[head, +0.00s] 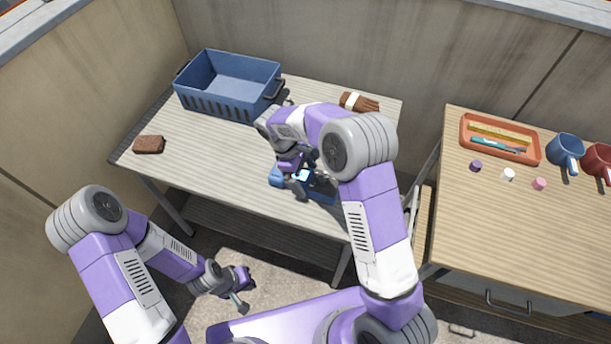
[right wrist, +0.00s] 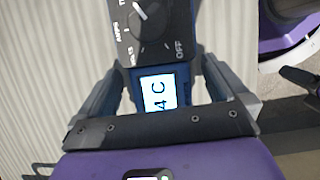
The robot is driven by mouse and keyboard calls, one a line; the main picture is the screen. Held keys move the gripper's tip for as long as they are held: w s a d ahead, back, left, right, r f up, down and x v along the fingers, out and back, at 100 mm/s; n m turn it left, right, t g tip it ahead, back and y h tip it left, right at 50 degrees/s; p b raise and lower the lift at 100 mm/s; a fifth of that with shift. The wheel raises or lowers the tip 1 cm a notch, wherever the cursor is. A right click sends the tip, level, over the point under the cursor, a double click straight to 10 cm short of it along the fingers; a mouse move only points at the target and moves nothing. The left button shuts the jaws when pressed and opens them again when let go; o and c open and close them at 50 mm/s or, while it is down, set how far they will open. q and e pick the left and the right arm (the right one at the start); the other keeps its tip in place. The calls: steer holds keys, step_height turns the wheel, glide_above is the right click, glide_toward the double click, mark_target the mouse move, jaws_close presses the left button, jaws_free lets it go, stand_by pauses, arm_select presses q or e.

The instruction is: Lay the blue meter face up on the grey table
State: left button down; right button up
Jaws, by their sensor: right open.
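The blue meter (head: 321,190) is at the front edge of the grey table (head: 205,155), partly hidden by my right arm and gripper. In the right wrist view the meter (right wrist: 157,92) shows its lit screen and black dial towards the camera. My right gripper (head: 299,182) is open, with its fingers on either side of the meter in the right wrist view (right wrist: 160,78). I cannot tell whether the fingers touch it or whether its underside rests flat on the table. My left gripper (head: 240,290) is low, in front of the table and away from the meter; its opening is unclear.
A blue basket (head: 225,105) stands at the table's back left, a brown block (head: 148,145) at its left end and a brown bundle (head: 365,104) at the back right. A wooden cabinet (head: 485,230) on the right holds an orange tray (head: 470,145) and mugs. The table's left middle is clear.

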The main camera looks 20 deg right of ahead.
steer(key=p+v, duration=0.3)
steer(key=v, duration=0.8)
steer(key=shift+p, duration=0.4)
steer(key=shift+r, duration=0.1)
